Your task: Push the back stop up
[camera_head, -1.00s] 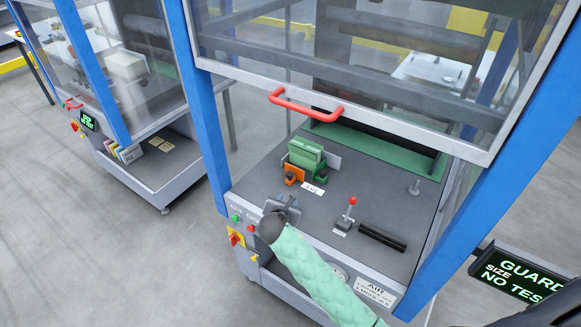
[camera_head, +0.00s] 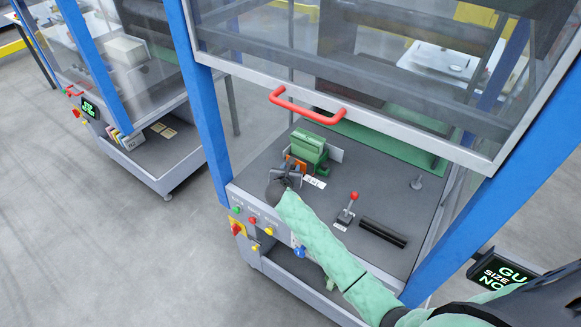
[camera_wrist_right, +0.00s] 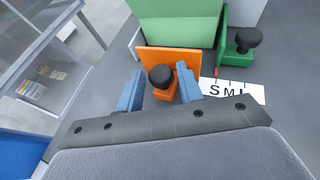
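An orange stop (camera_head: 300,165) with an upright plate stands on the machine's dark deck, in front of a green block (camera_head: 310,143). In the right wrist view the orange plate (camera_wrist_right: 185,58) has a black knob (camera_wrist_right: 161,78) on its near side. My right gripper (camera_wrist_right: 159,72) is open, its two blue fingers on either side of the knob, with small gaps apparent; contact is hard to tell. In the head view this gripper (camera_head: 286,172) covers part of the orange stop. My left gripper is not in view.
A green bracket with a black knob (camera_wrist_right: 247,40) stands to the right, near a white size label (camera_wrist_right: 232,91). A red-knobbed lever (camera_head: 347,208) and a black bar (camera_head: 383,232) lie further right. A raised guard with a red handle (camera_head: 306,106) hangs above.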

